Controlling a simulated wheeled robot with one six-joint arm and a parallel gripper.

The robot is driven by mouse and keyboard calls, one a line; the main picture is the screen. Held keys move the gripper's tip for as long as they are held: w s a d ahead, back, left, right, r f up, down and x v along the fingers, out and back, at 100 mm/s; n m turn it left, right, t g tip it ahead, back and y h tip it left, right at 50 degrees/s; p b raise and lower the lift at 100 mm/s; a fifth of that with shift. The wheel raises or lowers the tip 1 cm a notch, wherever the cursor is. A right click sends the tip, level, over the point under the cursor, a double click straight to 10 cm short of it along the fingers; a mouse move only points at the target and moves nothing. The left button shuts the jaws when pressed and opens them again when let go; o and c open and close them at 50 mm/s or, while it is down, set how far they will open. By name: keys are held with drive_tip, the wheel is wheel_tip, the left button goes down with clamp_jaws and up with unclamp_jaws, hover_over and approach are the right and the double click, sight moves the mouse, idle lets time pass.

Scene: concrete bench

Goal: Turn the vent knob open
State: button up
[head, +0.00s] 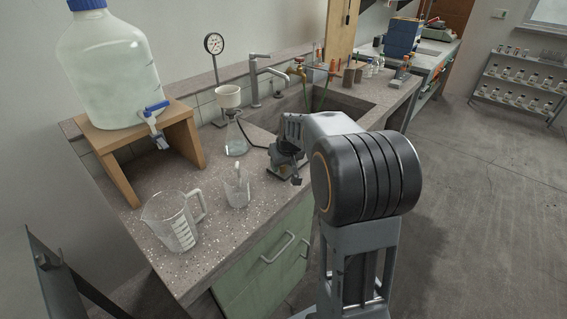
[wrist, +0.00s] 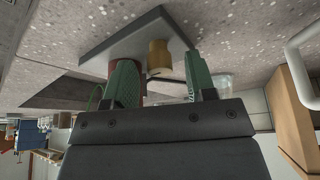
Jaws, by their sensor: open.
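My gripper (wrist: 160,72) is open, with two green fingers apart in the wrist view. A brass-coloured cylindrical part (wrist: 159,54) shows in the gap between them, with a thin dark pin near it. A dark red part (wrist: 138,93) is partly hidden behind the left finger. Both are by a grey plate (wrist: 120,38) on the speckled bench. I cannot tell for certain which part is the vent knob, or whether a finger touches it. In the head view my gripper (head: 285,172) is low over the bench near the sink, and the arm hides much there.
A glass flask (head: 236,140) with a white funnel stands left of my gripper. A small beaker (head: 238,192) and a measuring jug (head: 175,222) stand nearer the front. A large bottle (head: 108,70) sits on a wooden stand (head: 122,183). The sink (head: 345,100) is behind.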

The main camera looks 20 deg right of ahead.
drive_tip(key=shift+r, duration=0.1)
drive_tip(key=p+v, duration=0.2)
drive_tip(key=v, duration=1.1)
drive_tip(key=shift+r, duration=0.3)
drive_tip(key=s+a+r+p, duration=0.2)
drive_tip(key=s+a+p, duration=0.3)
drive_tip(key=s, duration=0.3)
drive_tip(key=s+a+r+g+p, duration=0.1)
drive_tip(key=s+a+r+p, duration=0.1)
drive_tip(key=s+a+p, duration=0.3)
drive_tip(key=s+p, duration=0.3)
drive_tip(key=s, duration=0.1)
drive_tip(key=shift+s+a, duration=0.15)
drive_tip(key=shift+r, duration=0.1)
